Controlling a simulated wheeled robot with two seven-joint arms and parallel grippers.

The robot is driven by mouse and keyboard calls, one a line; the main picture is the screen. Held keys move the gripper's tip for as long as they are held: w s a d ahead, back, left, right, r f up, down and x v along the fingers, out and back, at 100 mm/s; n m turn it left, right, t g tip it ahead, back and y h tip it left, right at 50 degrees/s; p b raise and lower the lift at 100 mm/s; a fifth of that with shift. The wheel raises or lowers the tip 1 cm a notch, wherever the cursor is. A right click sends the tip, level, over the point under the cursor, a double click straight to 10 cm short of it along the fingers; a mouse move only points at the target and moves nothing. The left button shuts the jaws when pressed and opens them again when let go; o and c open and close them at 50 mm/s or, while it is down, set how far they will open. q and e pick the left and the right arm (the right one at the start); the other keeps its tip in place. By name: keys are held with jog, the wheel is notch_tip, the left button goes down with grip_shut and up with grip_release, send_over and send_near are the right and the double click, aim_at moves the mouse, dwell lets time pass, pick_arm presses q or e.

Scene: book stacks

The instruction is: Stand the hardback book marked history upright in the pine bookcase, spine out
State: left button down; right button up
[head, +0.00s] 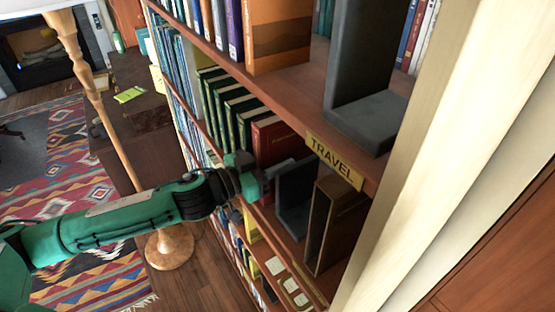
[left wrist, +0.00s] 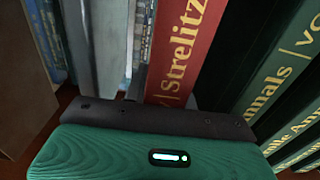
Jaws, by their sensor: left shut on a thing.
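A red hardback (head: 275,140) with gilt spine lettering stands upright, spine out, on the bookcase's middle shelf at the end of a row of green books (head: 232,112). In the left wrist view the red book (left wrist: 183,50) reads "Strelitz"; I cannot read a history mark. My left gripper (head: 264,176) is at the lower part of its spine, shut on the red book. One dark finger (left wrist: 137,85) shows along the book's left side; the other is hidden. The wooden bookcase (head: 285,85) runs along the right. My right gripper is not in view.
A dark grey bookend (head: 297,195) stands close right of my gripper, with a brown box-like object (head: 335,222) beyond it. A shelf label reads TRAVEL (head: 335,160). An orange book (head: 278,38) and a large grey bookend (head: 365,100) stand above. A floor lamp (head: 105,110) stands left.

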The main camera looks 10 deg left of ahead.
pick_arm(q)
jog(key=c, duration=1.1)
grip_release()
jog(key=shift+f, duration=0.1)
jog(key=shift+r, duration=0.2)
jog(key=shift+s+a+f, duration=0.2)
jog(key=b+v, duration=0.5)
jog(key=v, duration=0.6)
jog(key=shift+s+a+r+b, duration=0.15)
jog(key=shift+b, duration=0.15)
